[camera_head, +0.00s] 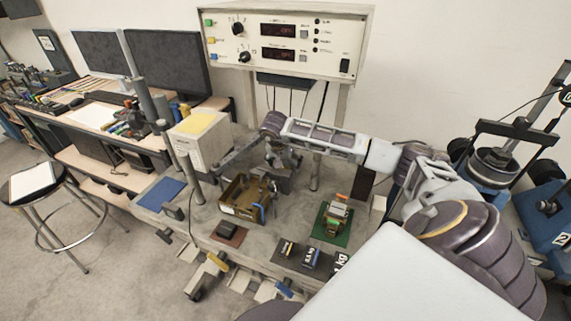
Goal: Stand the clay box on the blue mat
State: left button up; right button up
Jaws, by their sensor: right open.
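The blue mat (165,193) lies flat at the left end of the bench, and its visible surface is bare. I cannot pick out the clay box with certainty. It may be hidden behind my arm or among the small things on the bench. My right arm reaches in from the right across the back of the bench. My right gripper (281,163) is open, pointing down behind the olive tray and well to the right of the blue mat. Its fingertips are small and partly hidden. My left gripper does not show.
An olive tray (232,208) stands mid-bench. A cream box with a yellow top (196,140) and metal posts stand near the blue mat. In front are a brown mat (238,239), a green mat (322,236) with stacked blocks, and a dark mat with weights (310,258).

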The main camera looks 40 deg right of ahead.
aim_at(285, 163)
jog(key=shift+d+f, duration=0.15)
jog(key=shift+f, duration=0.2)
jog(key=shift+w+r, duration=0.1)
jog(key=shift+w, duration=0.05)
jog(key=c, duration=1.9)
notch_tip(285, 163, up, 7)
jog(key=shift+r+b, duration=0.2)
jog(key=shift+b, duration=0.5)
jog(key=shift+r, duration=1.3)
jog(key=shift+r, duration=0.15)
